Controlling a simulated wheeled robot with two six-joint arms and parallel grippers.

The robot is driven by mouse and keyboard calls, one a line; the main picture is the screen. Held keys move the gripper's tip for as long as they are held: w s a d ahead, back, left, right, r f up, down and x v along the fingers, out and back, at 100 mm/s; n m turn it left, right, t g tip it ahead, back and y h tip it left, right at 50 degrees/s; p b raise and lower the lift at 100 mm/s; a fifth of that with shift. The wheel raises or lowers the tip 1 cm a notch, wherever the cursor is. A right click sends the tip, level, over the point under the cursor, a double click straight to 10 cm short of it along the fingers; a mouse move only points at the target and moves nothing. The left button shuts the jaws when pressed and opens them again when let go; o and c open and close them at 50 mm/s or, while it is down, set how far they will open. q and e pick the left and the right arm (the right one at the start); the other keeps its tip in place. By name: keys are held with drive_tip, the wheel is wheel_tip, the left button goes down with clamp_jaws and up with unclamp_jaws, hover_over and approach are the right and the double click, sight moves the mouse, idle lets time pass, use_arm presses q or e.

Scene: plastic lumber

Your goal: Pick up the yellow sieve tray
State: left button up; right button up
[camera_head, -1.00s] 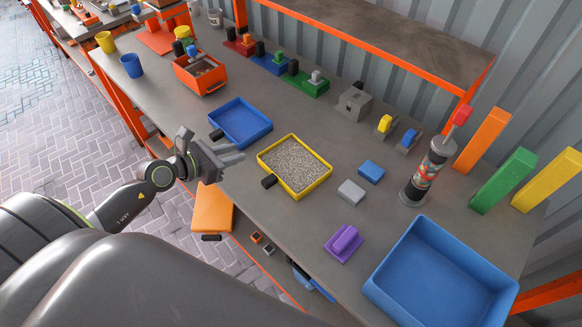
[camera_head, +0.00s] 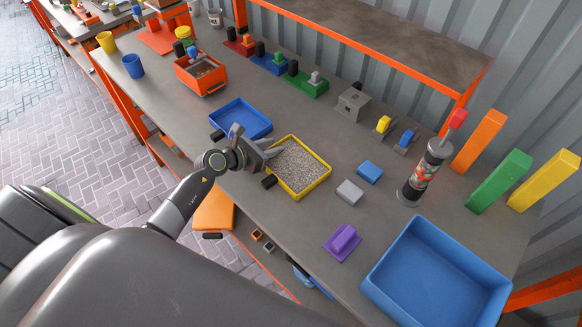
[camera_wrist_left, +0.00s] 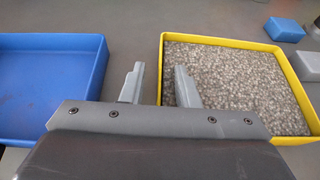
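My right gripper is not in view.
An empty blue tray (camera_head: 262,127) lies just left of the yellow one. A grey block (camera_head: 349,192), a blue block (camera_head: 369,172) and a purple piece (camera_head: 342,242) lie to the right. A large blue bin (camera_head: 400,255) and a filled cylinder (camera_head: 424,174) stand farther right.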

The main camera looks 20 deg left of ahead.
use_arm(q)
drive_tip(key=shift+w+d+f, duration=0.1)
drive_tip(key=shift+w+f, duration=0.05)
drive_tip(key=shift+w, duration=0.1)
drive_tip(key=shift+c, duration=0.2)
clamp_jaws()
